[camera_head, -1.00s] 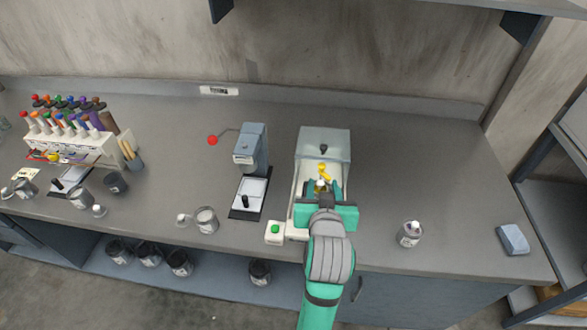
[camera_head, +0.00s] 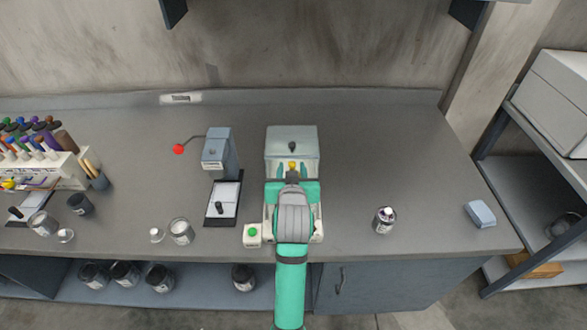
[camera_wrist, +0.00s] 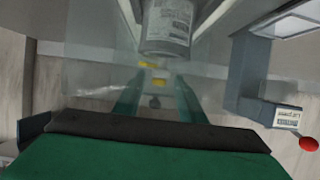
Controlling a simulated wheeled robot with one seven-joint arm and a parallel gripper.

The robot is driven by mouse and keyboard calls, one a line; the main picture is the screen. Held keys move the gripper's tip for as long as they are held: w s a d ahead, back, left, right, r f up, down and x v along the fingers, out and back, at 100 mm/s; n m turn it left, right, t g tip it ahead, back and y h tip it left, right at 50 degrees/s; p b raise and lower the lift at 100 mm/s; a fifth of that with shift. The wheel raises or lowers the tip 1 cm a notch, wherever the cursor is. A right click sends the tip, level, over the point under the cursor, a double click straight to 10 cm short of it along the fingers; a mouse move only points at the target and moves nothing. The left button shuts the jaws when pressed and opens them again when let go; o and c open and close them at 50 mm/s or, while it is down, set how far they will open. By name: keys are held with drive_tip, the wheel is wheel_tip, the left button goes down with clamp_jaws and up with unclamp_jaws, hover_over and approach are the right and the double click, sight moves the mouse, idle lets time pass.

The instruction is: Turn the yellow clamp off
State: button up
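The yellow clamp (camera_head: 293,165) shows as a small yellow piece in the machine (camera_head: 282,134), just beyond my gripper in the head view. In the wrist view two yellow bits of the clamp (camera_wrist: 148,65) show between and beyond my fingers, below a labelled metal can (camera_wrist: 168,25). My gripper (camera_wrist: 158,95) has its two teal fingers apart, with a gap between them; I see no contact with the clamp. In the head view my arm hides the fingertips and the machine's front middle. The machine has a see-through cover with a black knob (camera_head: 292,146).
A green button box (camera_head: 252,233) stands at the machine's front left. A grey press (camera_head: 218,152) with a red-knobbed lever is to the left. A small can (camera_head: 385,220) and a blue-grey block (camera_head: 480,213) stand to the right. The bench right of the machine is mostly clear.

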drive_tip(key=shift+w+d+f, duration=0.1)
drive_tip(key=shift+w, duration=0.15)
